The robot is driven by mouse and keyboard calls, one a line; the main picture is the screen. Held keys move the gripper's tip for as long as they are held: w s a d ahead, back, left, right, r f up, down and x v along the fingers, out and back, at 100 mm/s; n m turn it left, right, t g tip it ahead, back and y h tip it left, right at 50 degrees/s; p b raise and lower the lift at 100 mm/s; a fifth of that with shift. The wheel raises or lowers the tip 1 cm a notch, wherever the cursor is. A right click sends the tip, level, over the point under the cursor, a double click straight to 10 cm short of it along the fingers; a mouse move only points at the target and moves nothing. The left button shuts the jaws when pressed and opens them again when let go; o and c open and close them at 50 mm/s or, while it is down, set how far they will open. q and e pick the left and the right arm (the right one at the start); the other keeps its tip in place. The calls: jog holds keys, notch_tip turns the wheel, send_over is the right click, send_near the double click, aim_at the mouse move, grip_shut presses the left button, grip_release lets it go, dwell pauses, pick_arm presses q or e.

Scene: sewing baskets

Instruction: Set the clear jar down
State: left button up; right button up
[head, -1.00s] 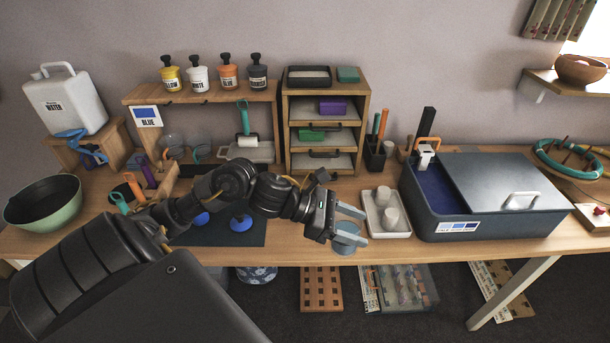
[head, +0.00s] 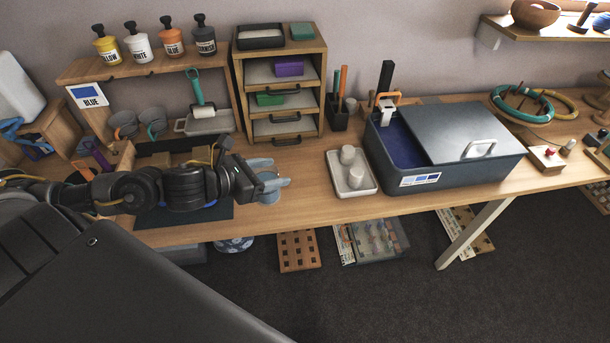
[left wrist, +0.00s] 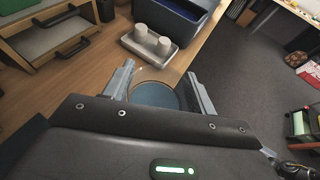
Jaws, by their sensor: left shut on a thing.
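My left gripper (head: 276,183) is shut on the clear jar (head: 268,196), a small round vessel that looks bluish. The jar is over the bare wood of the worktable (head: 305,190), between the dark mat and the white tray. The fingers hide part of it. I cannot tell whether its base touches the wood. In the left wrist view the jar (left wrist: 157,96) shows its round top between the two fingers of the left gripper (left wrist: 158,88). My right gripper is not in view.
A drawer unit (head: 241,92) stands behind. The dark mat (head: 180,214) lies left. Bare wood lies between gripper and tray.

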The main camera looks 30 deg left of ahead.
pick_arm(q)
jog(key=s+a+f+n+t+y, duration=0.1)
jog(key=s+a+n+y, duration=0.2)
jog(key=a, duration=0.4)
jog(key=shift+n+y, duration=0.3)
jog(key=shift+y, duration=0.2)
jog(key=w+f+b, duration=0.4)
jog(key=w+f, duration=0.2)
jog(key=w+f+b, duration=0.5)
jog(key=w+f, duration=0.2)
jog(key=shift+w+f, duration=0.2)
jog(key=shift+w, duration=0.1)
jog(key=shift+a+f, duration=0.1)
jog(key=shift+f, duration=0.05)
